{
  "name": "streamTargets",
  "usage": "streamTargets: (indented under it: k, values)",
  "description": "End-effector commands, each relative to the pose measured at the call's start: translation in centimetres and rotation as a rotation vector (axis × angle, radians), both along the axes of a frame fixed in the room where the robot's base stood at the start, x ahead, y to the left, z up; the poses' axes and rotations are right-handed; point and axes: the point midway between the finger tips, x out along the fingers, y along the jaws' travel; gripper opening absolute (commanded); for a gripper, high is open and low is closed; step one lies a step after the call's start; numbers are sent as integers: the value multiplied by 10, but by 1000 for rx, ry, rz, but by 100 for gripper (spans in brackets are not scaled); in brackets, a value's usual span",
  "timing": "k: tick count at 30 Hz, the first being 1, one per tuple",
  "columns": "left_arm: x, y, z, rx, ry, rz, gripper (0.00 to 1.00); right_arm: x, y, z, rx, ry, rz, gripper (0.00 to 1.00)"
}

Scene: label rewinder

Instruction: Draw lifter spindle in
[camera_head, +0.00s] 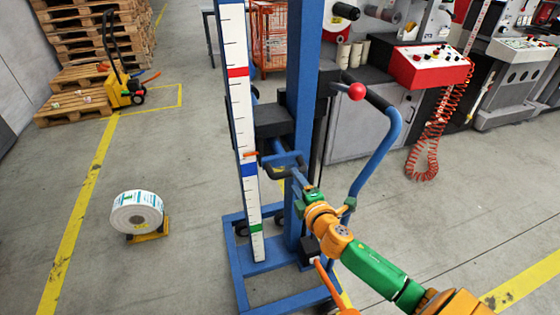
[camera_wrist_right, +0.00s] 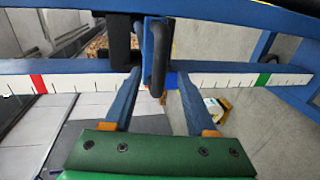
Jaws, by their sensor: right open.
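The blue lifter has an upright mast (camera_head: 303,80), a white scale post (camera_head: 240,110) with red, blue and green bands, and a black carriage block (camera_head: 272,121). My right gripper (camera_head: 288,170) is open at the lifter, near the blue band. In the right wrist view its two blue fingers (camera_wrist_right: 158,88) stand on either side of a black crank-like handle (camera_wrist_right: 158,55); I cannot tell whether they touch it. I cannot make out the spindle clearly; the post and mast hide part of the carriage. My left gripper is not in view.
A label roll (camera_head: 137,212) rests on the floor at left. A machine with a red control panel (camera_head: 430,66) is behind. Open floor lies at left.

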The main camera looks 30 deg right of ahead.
Motion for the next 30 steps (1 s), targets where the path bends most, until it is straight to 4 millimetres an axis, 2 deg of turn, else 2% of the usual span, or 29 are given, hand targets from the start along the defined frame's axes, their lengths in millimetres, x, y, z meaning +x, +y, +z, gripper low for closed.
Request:
streamTargets:
  k: [6,9,14,21,27,28,30]
  values:
    - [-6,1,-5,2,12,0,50,39,-10,-10,2,0,-4,57]
    - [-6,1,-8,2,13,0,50,51,-13,-13,2,0,-4,57]
    - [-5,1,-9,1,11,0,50,60,-14,-15,4,2,-2,57]
    - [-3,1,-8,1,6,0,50,61,-15,-15,5,3,-1,57]
    - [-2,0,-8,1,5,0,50,61,-15,-15,5,3,-1,3]
    - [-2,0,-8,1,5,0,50,61,-15,-15,5,3,-1,0]
    - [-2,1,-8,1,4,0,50,61,-15,-15,5,3,-1,0]
